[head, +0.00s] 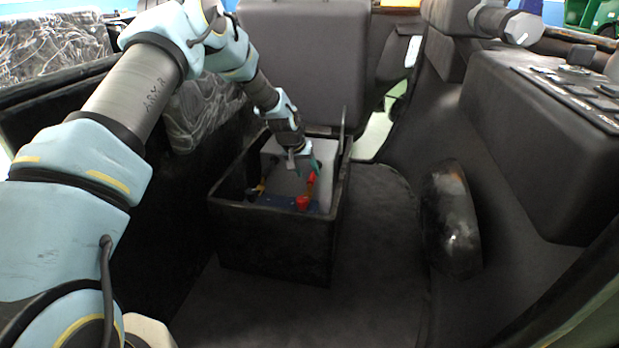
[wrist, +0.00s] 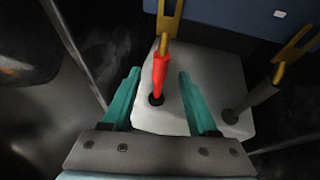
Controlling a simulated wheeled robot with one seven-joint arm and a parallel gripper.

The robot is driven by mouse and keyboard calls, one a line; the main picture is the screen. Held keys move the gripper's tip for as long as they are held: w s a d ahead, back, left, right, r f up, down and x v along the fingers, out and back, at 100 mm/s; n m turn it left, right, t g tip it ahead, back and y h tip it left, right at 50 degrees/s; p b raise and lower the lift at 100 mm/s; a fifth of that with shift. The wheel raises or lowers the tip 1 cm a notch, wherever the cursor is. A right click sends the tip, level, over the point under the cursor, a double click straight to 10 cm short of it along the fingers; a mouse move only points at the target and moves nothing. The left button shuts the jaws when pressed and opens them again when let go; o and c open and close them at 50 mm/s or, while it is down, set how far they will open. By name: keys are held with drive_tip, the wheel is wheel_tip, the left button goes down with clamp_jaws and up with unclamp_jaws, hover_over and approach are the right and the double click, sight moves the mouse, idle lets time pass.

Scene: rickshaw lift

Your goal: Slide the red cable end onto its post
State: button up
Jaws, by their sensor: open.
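My gripper (head: 308,164) is low inside the dark open box, above the pale block (head: 285,152). In the wrist view its two teal fingers (wrist: 159,73) stand apart. The red cable end (wrist: 160,70) shows between them, with visible gaps on both sides. One end of the red piece is at a dark round spot on the pale block; the other meets a gold strip (wrist: 164,44). I cannot tell whether the red piece is seated on a post. In the head view, red parts show beside the gripper (head: 313,179) and lower, at the box's near side (head: 302,203).
The dark box (head: 272,243) has walls close around my gripper. A grey cylinder (wrist: 253,99) and a gold bracket (wrist: 297,46) are at the right in the wrist view. A blue surface (wrist: 236,15) lies beyond.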

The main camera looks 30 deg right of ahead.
sight(310, 178)
drive_tip(key=shift+x, duration=1.75)
clamp_jaws()
drive_tip(key=shift+a, duration=0.1)
